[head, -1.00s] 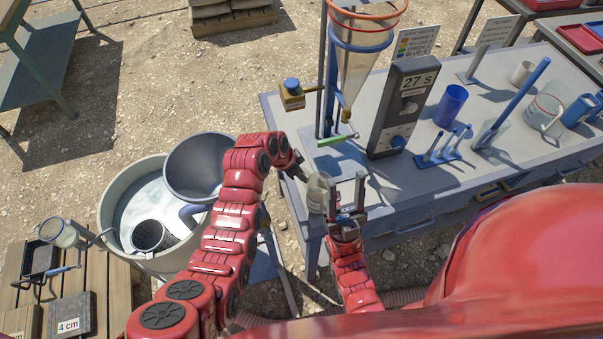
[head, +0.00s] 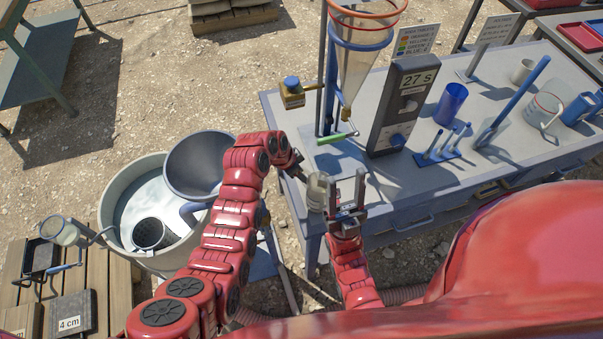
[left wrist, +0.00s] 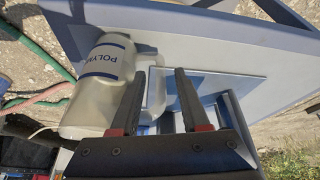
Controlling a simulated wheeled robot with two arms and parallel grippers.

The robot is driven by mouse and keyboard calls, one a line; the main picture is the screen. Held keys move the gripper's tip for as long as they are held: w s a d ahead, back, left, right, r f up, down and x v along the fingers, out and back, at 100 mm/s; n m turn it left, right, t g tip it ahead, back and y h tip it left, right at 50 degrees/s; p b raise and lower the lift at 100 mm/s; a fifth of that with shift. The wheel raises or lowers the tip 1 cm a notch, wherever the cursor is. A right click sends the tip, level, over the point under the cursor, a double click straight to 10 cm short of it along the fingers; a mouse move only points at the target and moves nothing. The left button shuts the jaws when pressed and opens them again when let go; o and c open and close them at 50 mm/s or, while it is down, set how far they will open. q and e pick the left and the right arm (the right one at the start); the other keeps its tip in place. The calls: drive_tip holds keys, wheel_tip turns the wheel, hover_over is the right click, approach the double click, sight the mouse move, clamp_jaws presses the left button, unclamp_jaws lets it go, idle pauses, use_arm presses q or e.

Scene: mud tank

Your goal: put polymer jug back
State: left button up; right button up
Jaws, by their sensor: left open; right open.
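The polymer jug (head: 317,191) is a pale, translucent bottle at the front left corner of the blue-grey table (head: 300,128). My left gripper (head: 300,174) is right at the jug. Its open fingers (left wrist: 160,74) reach to either side of the jug's handle, not closed on it. My right gripper (head: 347,187) is open and empty, just right of the jug, fingers pointing up. What bears the jug's base is hard to tell.
A funnel stand (head: 328,80) with a green-handled valve and a timer reading 27 S (head: 402,105) stand behind the jug. A blue cup (head: 450,104) and a small blue rack (head: 443,155) are further right. A large tub (head: 118,200) with a grey bucket is left.

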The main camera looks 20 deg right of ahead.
use_arm(q)
drive_tip(key=v, duration=1.2)
drive_tip(key=shift+p, duration=0.3)
drive_tip(key=shift+f, duration=0.15)
drive_tip(key=shift+s+d, duration=0.1)
drive_tip(key=shift+s, duration=0.05)
